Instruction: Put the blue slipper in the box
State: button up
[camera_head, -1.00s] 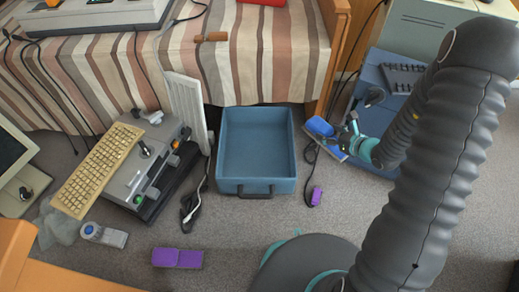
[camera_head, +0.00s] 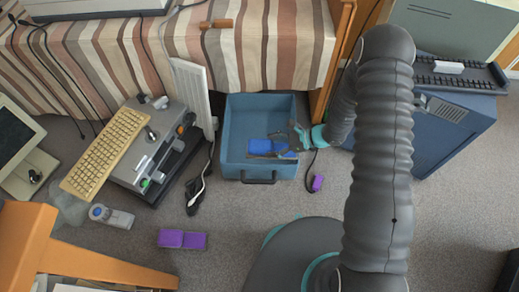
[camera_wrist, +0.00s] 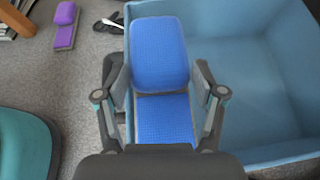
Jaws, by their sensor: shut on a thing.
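The blue slipper (camera_head: 268,146) is held between the fingers of my gripper (camera_head: 298,139), over the near part of the blue box (camera_head: 255,115) in the head view. In the wrist view, the blue slipper (camera_wrist: 160,55) lies between both fingers of my gripper (camera_wrist: 162,88), which press at its sides. The open box (camera_wrist: 275,75) shows behind and to the right of it, with its left wall partly hidden by the slipper. Nothing else shows inside the box. How far the slipper is above the box floor is hard to tell.
A purple slipper (camera_head: 182,239) lies on the carpet at front left, and another purple thing (camera_head: 317,183) lies just right of the box. A grey machine with a yellowed keyboard (camera_head: 105,153) stands left. A striped-cloth bed (camera_head: 270,50) is behind, a blue cabinet (camera_head: 440,130) right.

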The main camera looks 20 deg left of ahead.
aim_at(260, 145)
jog(key=x, duration=0.3)
jog(key=w+x, duration=0.1)
jog(key=x, duration=0.1)
jog(key=shift+w+a+f, duration=0.15)
jog(key=shift+a+f, duration=0.15)
jog(key=shift+a, duration=0.1)
notch_tip(260, 145, down, 4)
jog(key=shift+r, duration=0.1)
jog(key=shift+f+b, duration=0.7)
jog(key=shift+b, duration=0.25)
jog(key=o, duration=0.9)
